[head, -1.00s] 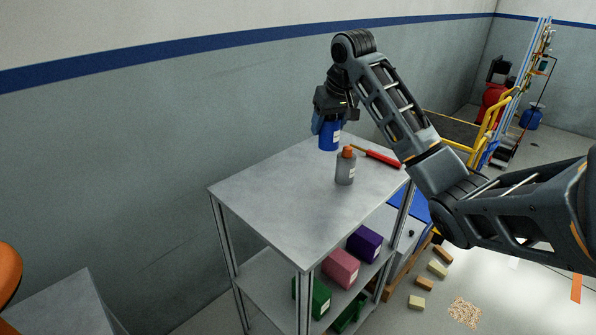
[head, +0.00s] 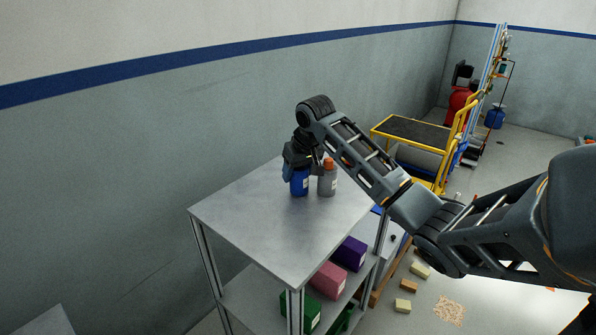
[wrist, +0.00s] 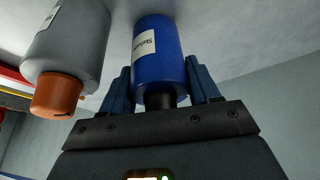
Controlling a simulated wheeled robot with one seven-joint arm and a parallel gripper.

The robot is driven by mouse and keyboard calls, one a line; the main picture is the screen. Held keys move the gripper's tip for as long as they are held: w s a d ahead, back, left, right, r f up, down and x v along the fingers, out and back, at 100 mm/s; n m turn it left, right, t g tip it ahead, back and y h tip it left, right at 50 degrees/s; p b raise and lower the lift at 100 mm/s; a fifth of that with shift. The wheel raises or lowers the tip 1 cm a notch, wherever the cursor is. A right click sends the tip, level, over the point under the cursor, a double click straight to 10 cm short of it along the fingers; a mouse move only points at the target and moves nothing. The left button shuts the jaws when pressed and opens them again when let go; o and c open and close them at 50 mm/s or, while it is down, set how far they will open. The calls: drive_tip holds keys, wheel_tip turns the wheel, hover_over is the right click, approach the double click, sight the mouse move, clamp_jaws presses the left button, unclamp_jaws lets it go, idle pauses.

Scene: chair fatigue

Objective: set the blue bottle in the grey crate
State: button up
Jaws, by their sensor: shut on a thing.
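The blue bottle (head: 299,182) hangs upright below my gripper (head: 300,168), over the top of the grey shelf unit. In the wrist view, my gripper (wrist: 160,75) has one finger on each side of the blue bottle (wrist: 158,48), near its dark cap, and is shut on it. I cannot tell whether the bottle's base touches the shelf top. A grey bottle with an orange cap (head: 327,180) stands close to its right; it also shows in the wrist view (wrist: 72,45). I cannot make out a grey crate for certain.
The shelf unit's top (head: 270,225) is bare at the front. Pink (head: 328,278), purple (head: 349,253) and green (head: 303,310) boxes stand on the shelf below. A yellow-railed cart (head: 415,130) is behind. Small blocks (head: 403,306) lie on the floor at right.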

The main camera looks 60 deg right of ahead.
drive_tip(key=shift+f, duration=0.15)
drive_tip(key=shift+f, duration=0.1)
drive_tip(key=o, duration=1.2)
drive_tip(key=shift+c, duration=0.2)
